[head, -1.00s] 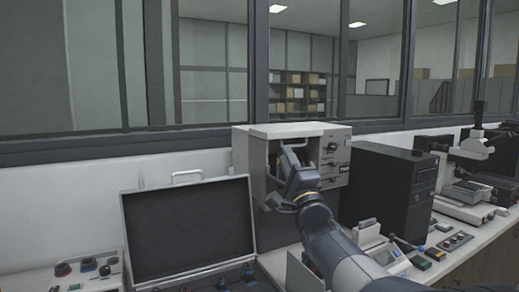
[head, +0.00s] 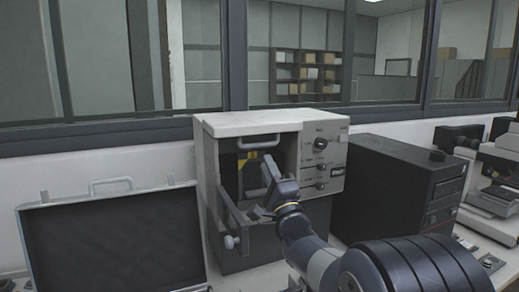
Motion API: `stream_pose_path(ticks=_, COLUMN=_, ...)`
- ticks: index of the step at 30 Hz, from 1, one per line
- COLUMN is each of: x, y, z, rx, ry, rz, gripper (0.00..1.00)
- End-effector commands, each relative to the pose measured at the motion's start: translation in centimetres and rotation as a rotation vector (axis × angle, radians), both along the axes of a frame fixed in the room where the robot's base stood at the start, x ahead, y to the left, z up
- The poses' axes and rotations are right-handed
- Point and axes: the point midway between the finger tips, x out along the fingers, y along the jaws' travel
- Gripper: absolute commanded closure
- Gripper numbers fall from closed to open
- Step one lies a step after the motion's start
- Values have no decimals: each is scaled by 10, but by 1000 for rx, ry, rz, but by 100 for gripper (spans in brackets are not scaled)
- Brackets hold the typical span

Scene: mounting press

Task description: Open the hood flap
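The mounting press (head: 208,150) is a pale box with a dark front opening and a control panel at its right. A dark grey bar or panel (head: 229,212) with a pale knob (head: 232,242) juts out at the lower left of the opening; it looks like the hood flap standing open, seen nearly edge-on. A pale U-shaped handle (head: 262,142) shows at the top of the opening. My gripper (head: 267,170) is in front of the opening, right of the bar. Whether its fingers touch anything, or are apart, cannot be told.
An open case with a dark lid (head: 110,240) stands at the left. A black computer-like box (head: 385,190) stands close at the right, with a microscope-like instrument (head: 490,170) beyond. The window wall is close behind the bench.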

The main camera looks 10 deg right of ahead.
Motion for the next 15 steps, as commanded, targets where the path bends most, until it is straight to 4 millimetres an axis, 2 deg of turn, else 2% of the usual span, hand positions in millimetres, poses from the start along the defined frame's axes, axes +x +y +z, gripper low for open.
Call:
stream_pose_path(ticks=1, x=1, y=0, z=-13, rx=0, ry=7, rz=0, gripper=80)
stream_pose_path(ticks=3, x=15, y=3, z=7, rx=-2, ry=-2, rz=1, gripper=80)
stream_pose_path(ticks=6, x=31, y=6, z=18, rx=0, ry=-1, rz=1, gripper=80)
stream_pose_path(ticks=15, x=58, y=11, z=34, rx=0, ry=0, rz=0, gripper=80)
